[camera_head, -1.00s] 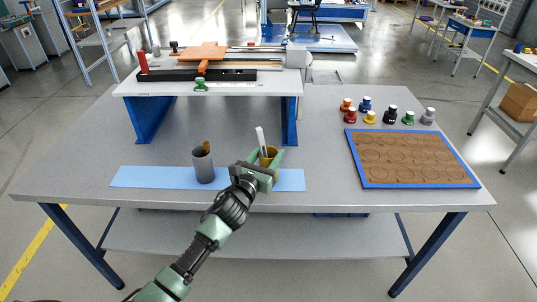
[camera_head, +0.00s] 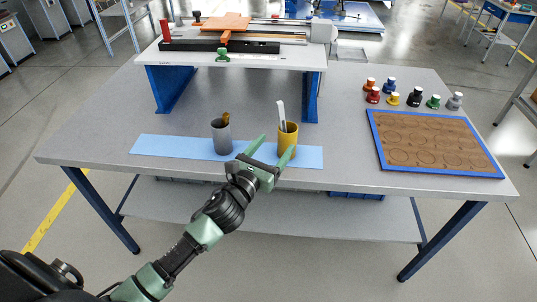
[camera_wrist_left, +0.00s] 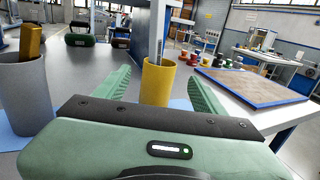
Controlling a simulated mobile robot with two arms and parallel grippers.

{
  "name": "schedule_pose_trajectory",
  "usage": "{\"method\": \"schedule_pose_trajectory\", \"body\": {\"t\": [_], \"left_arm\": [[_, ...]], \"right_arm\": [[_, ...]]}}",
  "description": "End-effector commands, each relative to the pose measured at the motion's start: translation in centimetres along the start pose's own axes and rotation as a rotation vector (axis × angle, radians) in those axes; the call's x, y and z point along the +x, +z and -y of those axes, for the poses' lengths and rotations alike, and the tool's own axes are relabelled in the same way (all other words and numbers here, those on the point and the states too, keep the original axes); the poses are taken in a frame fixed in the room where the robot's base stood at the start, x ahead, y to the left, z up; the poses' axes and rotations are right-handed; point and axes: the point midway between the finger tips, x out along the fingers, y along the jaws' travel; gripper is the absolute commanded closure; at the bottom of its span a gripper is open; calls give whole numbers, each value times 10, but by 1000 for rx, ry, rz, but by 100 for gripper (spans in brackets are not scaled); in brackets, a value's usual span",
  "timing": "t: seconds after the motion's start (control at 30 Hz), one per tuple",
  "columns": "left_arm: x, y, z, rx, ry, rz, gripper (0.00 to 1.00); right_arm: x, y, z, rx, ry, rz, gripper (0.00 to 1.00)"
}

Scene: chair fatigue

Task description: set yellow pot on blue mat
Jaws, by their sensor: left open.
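The yellow pot (camera_head: 287,142) stands upright on the right part of the blue mat (camera_head: 311,155), with a white stick-like item (camera_head: 281,112) in it. My left gripper (camera_head: 277,144) is open, on the near left side of the pot. In the left wrist view the yellow pot (camera_wrist_left: 158,82) shows between the two spread green fingers, with a gap on each side. The mat part under the pot is mostly hidden by the gripper. My right gripper is not in view.
A grey pot (camera_head: 221,138) holding a brown item stands on the mat, left of my gripper. A raised white shelf (camera_head: 240,58) with blue legs stands behind. A brown board with blue rim (camera_head: 372,138) and several small coloured pieces (camera_head: 414,98) are right. Grey table is clear between.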

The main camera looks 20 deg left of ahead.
Motion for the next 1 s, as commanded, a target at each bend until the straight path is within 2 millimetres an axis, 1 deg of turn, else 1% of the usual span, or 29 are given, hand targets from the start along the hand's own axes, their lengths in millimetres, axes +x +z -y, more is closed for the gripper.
{"method": "schedule_pose_trajectory", "body": {"t": [0.03, 0.1, 0.23, 0.33, 0.8, 0.87, 0.97, 1.0], "left_arm": [[-10, -2, 0, 0, -1, -1, 30], [-19, -1, 0, 1, 0, 0, 30], [-29, 0, 0, 0, 0, 0, 30], [-31, 0, 0, 0, 0, 1, 30], [-32, 0, 0, -17, 5, -4, 30], [-35, -3, -2, -72, 20, -17, 30], [-46, -15, -8, -282, 85, -68, 30], [-54, -23, -12, -405, 127, -97, 30]], "right_arm": [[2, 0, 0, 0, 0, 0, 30], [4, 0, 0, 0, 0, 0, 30], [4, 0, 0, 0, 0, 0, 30], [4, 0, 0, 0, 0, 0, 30], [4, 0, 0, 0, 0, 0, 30], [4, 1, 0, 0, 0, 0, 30], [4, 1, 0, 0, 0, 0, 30], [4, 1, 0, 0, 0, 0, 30]]}}
